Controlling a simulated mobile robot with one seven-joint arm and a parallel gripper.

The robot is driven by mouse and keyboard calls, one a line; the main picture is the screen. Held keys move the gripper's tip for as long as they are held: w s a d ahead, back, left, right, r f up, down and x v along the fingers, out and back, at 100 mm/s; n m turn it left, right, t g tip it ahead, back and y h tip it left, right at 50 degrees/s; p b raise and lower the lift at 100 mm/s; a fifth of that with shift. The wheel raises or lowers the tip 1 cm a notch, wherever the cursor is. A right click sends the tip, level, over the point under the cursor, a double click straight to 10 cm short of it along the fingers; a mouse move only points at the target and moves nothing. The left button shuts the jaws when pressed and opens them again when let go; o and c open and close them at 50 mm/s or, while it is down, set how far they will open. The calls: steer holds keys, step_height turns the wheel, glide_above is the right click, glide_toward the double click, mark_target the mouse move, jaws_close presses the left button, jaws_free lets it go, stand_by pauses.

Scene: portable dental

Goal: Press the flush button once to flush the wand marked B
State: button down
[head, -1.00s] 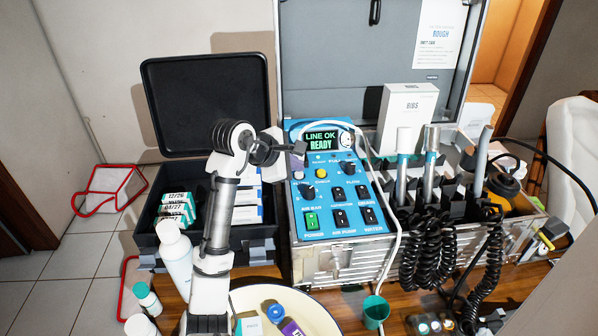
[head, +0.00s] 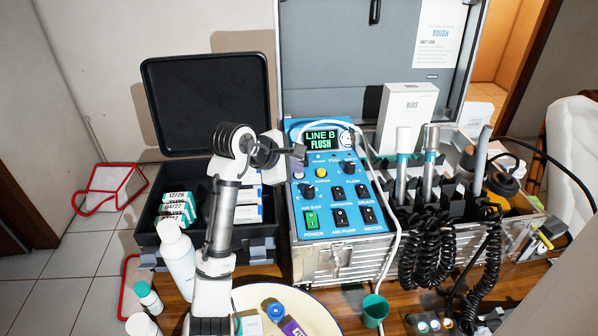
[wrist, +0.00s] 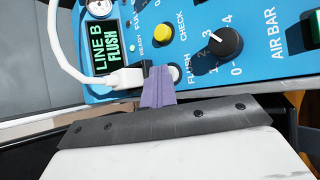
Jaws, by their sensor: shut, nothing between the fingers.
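The blue control panel (head: 340,219) has a small screen (head: 321,139) reading "LINE B FLUSH"; the screen also shows in the wrist view (wrist: 105,50). The pale round flush button (wrist: 174,73) lies beside the word "FLUSH", partly covered by my purple fingertips. My gripper (wrist: 158,87) is shut and empty, with its tips at the button; whether they touch it I cannot tell. In the head view my gripper (head: 301,150) is at the panel's upper left. Several wands (head: 429,165) stand in holders to the right; no letter B is readable on them.
A yellow check button (wrist: 163,33) and a black air bar knob (wrist: 224,42) are close to the flush button. A white cable (wrist: 70,60) plugs in beside my fingertips. A white hose (head: 393,250) hangs over the panel's right side into a green cup (head: 375,310).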

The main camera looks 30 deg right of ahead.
steer(key=shift+f, duration=0.1)
stand_by(0.3)
steer(key=shift+r+p, duration=0.85)
steer(key=shift+p, duration=0.45)
step_height(320, 180, up, 5)
steer(key=p, duration=0.6)
steer(key=shift+s, duration=0.15)
steer(key=shift+a, duration=0.1)
